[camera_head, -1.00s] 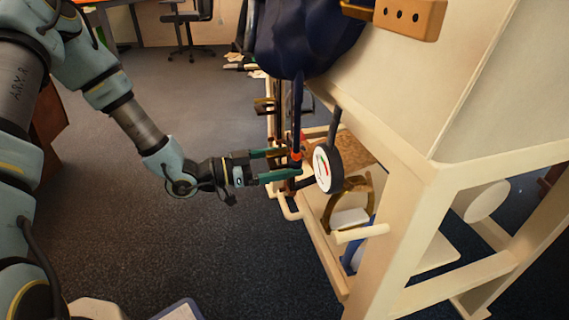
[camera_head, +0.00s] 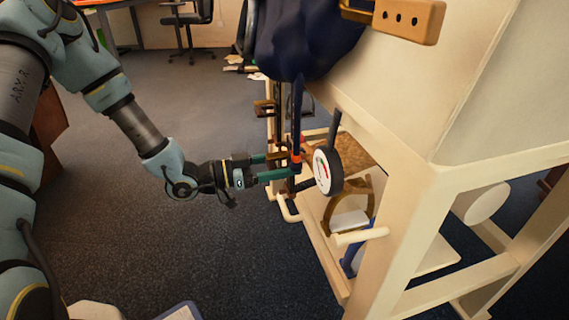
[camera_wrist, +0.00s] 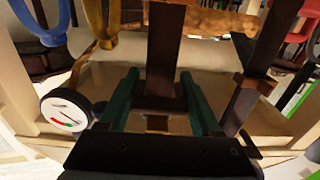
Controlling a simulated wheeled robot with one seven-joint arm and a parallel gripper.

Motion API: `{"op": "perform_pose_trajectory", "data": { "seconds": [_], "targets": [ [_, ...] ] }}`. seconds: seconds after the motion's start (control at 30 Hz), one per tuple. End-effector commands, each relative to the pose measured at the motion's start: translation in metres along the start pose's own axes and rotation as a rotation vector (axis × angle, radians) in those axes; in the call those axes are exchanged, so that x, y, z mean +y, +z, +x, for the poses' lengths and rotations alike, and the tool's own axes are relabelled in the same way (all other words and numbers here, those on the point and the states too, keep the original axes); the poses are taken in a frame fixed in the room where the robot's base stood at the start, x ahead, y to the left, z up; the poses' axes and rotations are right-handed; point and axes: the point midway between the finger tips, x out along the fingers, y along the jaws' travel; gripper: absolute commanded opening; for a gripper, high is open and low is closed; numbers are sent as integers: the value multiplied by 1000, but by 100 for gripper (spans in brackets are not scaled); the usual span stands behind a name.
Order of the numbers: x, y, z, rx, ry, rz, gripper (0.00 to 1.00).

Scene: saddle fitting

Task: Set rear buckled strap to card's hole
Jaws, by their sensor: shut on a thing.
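My gripper (camera_head: 284,165) is beside the white stand, low under the dark blue saddle part (camera_head: 295,40). In the wrist view its two green fingers (camera_wrist: 163,103) stand either side of a dark brown strap (camera_wrist: 166,45) with a dark, buckle-like piece at its lower end. The gripper is shut on this strap, which hangs down from above. A second dark brown strap (camera_wrist: 246,95) hangs to the right of the fingers. A tan block with three holes (camera_head: 409,18) is at the top of the head view; I cannot tell if this is the card.
A round dial gauge (camera_head: 324,171) is close to the right of my fingers and also shows in the wrist view (camera_wrist: 66,112). White stand rails (camera_head: 415,215) close off the right.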

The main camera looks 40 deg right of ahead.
Motion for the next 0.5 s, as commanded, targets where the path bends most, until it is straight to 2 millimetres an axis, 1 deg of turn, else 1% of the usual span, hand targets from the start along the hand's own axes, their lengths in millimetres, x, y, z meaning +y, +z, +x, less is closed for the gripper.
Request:
{"op": "perform_pose_trajectory", "data": {
  "seconds": [0.03,0.07,0.1,0.5],
  "targets": [
    [1,0,0,0,1,-1,4],
    [1,0,0,0,1,-1,0],
    [1,0,0,0,1,-1,0],
    [1,-2,0,-1,2,-1,0]
  ]
}}
